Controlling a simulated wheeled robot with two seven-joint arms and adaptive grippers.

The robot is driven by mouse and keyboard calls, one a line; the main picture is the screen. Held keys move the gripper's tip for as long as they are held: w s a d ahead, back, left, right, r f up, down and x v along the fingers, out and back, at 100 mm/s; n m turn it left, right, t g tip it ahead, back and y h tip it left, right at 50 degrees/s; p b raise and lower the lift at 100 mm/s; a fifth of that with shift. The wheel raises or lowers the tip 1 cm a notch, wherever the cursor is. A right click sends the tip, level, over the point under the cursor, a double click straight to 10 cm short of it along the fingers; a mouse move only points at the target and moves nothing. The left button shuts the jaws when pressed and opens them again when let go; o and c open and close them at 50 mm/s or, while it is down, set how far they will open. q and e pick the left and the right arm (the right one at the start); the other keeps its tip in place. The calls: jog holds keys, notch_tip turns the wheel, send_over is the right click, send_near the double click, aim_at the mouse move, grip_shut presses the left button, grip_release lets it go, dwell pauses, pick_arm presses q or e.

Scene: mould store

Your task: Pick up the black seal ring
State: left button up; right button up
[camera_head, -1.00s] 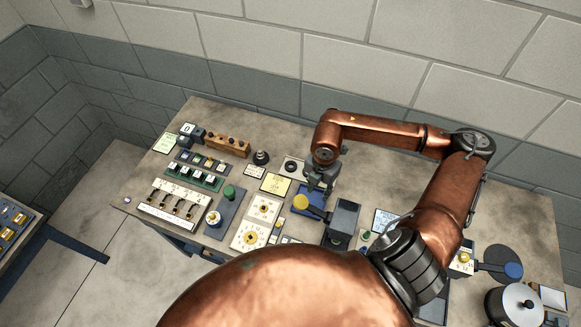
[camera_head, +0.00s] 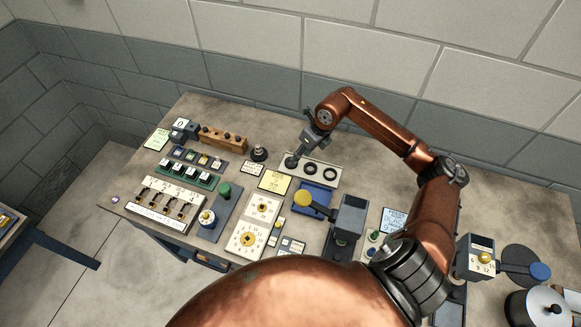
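A pale rectangular plate (camera_head: 322,184) lies near the back of the bench. Two round dark rings show on it, a middle ring (camera_head: 310,168) and a right-hand ring (camera_head: 330,174). I cannot tell by colour which is the black seal ring. My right gripper (camera_head: 293,160) points down at the left end of the plate and covers that spot. Its fingertips are small and dark, so I cannot tell whether they are open, or touching or holding a ring. My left gripper is not in view.
A yellow card (camera_head: 274,181) and a black knob (camera_head: 259,153) lie left of the plate. A blue tray (camera_head: 312,198) and a yellow-knobbed lever (camera_head: 303,199) stand in front. Switch panels fill the left side. The bench behind the plate is mostly clear.

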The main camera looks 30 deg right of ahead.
jog(key=w+f+n, duration=0.1)
jog(key=w+f, duration=0.1)
jog(key=f, duration=0.1)
jog(key=w+f+n, duration=0.2)
jog(key=f, duration=0.1)
jog(key=w+f+n+b, duration=0.1)
jog(key=f+n, duration=0.1)
jog(key=f, duration=0.1)
jog(key=shift+w+d+f+t+y, duration=0.2)
jog(key=shift+w+f+t+y, duration=0.1)
jog(key=shift+w+f+t, duration=0.1)
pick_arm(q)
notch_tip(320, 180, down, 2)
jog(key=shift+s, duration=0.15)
pick_arm(e)
jog(key=shift+c, duration=0.5)
jog(key=c, duration=0.5)
